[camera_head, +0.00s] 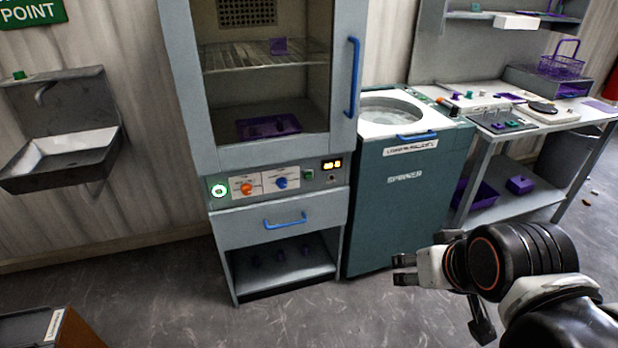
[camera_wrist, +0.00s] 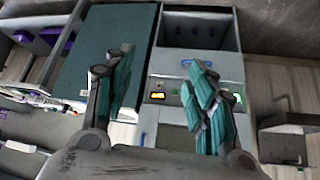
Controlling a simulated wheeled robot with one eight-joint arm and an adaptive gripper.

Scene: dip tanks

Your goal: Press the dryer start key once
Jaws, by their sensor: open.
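The dryer cabinet (camera_head: 275,147) stands left of centre in the head view. Its control panel has a green square key (camera_head: 308,174), a round white-and-green lit button (camera_head: 218,190), an orange knob (camera_head: 247,188), a blue knob (camera_head: 281,183) and a lit yellow display (camera_head: 332,164). I cannot read which one is the start key. My gripper (camera_head: 400,270) is open and empty, low in front of the spinner, right of the dryer and apart from it. In the wrist view the dryer appears inverted, with its display (camera_wrist: 158,96) between my spread fingers; the right finger hides part of the panel.
The teal spinner (camera_head: 410,200) adjoins the dryer on the right. A bench (camera_head: 540,122) with small devices stands farther right. A wall sink (camera_head: 62,150) is at the left. A brown box (camera_head: 75,330) sits at lower left. The floor before the dryer is clear.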

